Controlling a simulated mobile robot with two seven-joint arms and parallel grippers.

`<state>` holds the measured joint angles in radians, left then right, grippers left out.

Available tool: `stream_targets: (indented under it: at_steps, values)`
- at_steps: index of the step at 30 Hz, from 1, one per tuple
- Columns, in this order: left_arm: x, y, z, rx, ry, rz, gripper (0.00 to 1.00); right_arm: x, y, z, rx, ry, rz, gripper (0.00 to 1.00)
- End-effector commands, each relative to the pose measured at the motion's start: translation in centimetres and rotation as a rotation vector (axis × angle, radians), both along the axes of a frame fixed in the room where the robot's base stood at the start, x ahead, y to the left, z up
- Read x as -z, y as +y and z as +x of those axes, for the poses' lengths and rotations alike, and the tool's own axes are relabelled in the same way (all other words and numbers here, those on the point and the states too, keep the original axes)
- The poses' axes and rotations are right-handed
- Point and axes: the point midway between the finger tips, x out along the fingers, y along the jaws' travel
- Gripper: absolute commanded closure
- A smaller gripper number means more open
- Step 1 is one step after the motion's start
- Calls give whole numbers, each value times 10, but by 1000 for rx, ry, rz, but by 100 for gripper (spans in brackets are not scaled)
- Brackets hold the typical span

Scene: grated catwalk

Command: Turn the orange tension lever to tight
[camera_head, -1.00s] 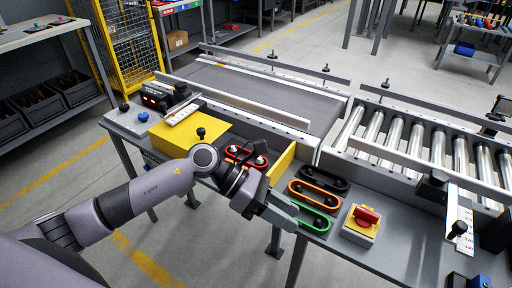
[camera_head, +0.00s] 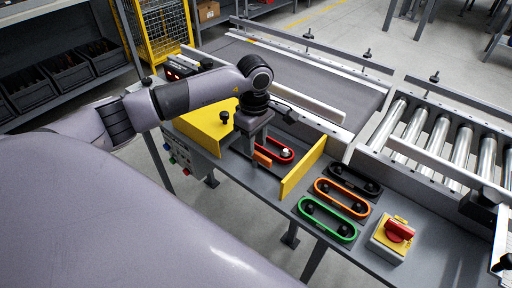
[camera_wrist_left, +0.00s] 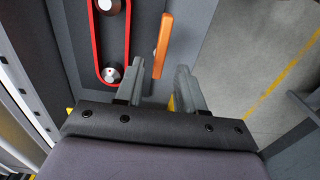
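The orange tension lever (camera_head: 262,158) stands in the bay between two yellow panels, beside a red belt (camera_head: 285,154) on pulleys. In the left wrist view the lever (camera_wrist_left: 163,45) is a slim orange bar to the right of the red belt (camera_wrist_left: 97,45). My left gripper (camera_head: 255,148) points down into the bay. In the wrist view its two fingers (camera_wrist_left: 159,68) are apart, with the lever's near end between them in the picture. I see no clear contact, and cannot tell the height gap. My right gripper is not in view.
Yellow panels (camera_head: 205,128) (camera_head: 303,168) flank the bay. Black (camera_head: 355,182), orange (camera_head: 342,197) and green (camera_head: 327,219) belts lie on the deck to the right, near a red switch on a yellow box (camera_head: 392,240). A conveyor (camera_head: 310,80) runs behind.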

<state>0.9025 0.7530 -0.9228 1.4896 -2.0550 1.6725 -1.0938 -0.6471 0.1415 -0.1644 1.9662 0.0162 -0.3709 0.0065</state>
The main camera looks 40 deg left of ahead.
Motion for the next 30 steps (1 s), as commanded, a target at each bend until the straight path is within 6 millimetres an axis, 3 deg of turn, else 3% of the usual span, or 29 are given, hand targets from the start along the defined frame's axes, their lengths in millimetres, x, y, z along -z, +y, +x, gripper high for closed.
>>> stream_targets:
  at_steps: [6, 16, 19, 20, 30]
  values:
    - [25, -1, 0, 0, 0, -2, 62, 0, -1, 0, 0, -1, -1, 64]
    - [30, -1, 0, 0, -2, -2, 62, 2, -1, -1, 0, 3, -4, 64]
    - [30, -1, 0, 1, -2, -2, 94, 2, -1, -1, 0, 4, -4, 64]
    - [29, -1, 0, 1, -2, -3, 100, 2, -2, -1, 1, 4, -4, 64]
    - [29, -1, 0, -20, -2, -3, 100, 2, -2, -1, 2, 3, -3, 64]
